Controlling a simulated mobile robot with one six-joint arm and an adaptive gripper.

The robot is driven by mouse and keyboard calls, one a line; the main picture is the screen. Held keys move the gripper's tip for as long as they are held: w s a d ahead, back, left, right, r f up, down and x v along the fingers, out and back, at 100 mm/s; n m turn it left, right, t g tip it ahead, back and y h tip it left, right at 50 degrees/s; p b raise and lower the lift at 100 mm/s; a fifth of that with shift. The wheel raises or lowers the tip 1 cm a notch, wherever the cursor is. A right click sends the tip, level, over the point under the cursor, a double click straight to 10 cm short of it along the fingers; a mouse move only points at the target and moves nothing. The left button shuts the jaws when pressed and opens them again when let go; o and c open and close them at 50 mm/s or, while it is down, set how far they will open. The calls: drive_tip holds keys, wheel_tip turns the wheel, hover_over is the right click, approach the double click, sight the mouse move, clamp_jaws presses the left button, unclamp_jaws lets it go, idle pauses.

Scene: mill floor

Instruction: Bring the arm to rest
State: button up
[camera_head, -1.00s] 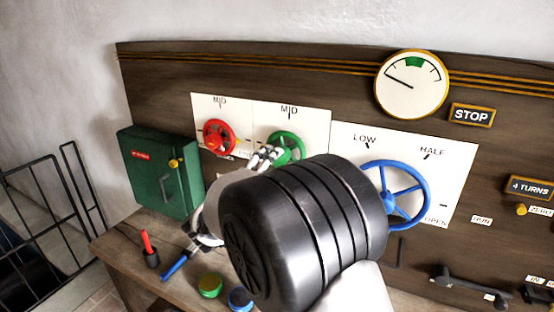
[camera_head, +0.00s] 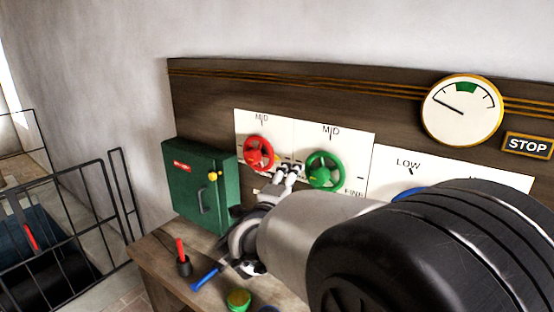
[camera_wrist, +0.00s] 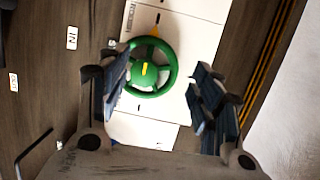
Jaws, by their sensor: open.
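My gripper (camera_head: 290,172) is open and empty. In the head view its fingers appear in front of the panel between the red handwheel (camera_head: 258,153) and the green handwheel (camera_head: 325,170). My arm runs from there to the lower right, large and close to the camera. In the wrist view the two dark fingers are spread apart (camera_wrist: 160,88), and the green handwheel (camera_wrist: 168,78) shows between and beyond them. I see no clear contact with it. The blue handwheel (camera_head: 408,194) is mostly hidden behind my arm.
A green box (camera_head: 188,187) stands left of the wheels. A red-handled tool (camera_head: 182,255), a blue-handled tool (camera_head: 206,278) and a green knob (camera_head: 238,299) are on the bench (camera_head: 160,258). A black railing (camera_head: 75,200) is at left. A gauge (camera_head: 462,110) is upper right.

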drive_tip(key=s+a+n+g+y, duration=0.1)
drive_tip(key=s+n+g+y, duration=0.3)
drive_tip(key=s+n+y, duration=0.8)
drive_tip(key=s+d+f+n+g+h, duration=0.2)
drive_tip(key=s+d+f+n, duration=0.1)
drive_tip(key=s, duration=0.5)
drive_tip(key=s+d+f+n+g+h, duration=0.1)
drive_tip(key=s+d+f+n+g, duration=0.1)
drive_tip(key=s, duration=0.7)
drive_tip(key=s+d+f+n+g+h, duration=0.2)
drive_tip(key=s+d+f+n+g, duration=0.1)
drive_tip(key=s, duration=0.6)
wheel_tip(320, 180, down, 2)
drive_tip(key=shift+d+f+n+h, duration=0.3)
drive_tip(key=shift+d+n, duration=0.5)
drive_tip(key=shift+n, duration=0.4)
drive_tip(key=shift+s, duration=0.1)
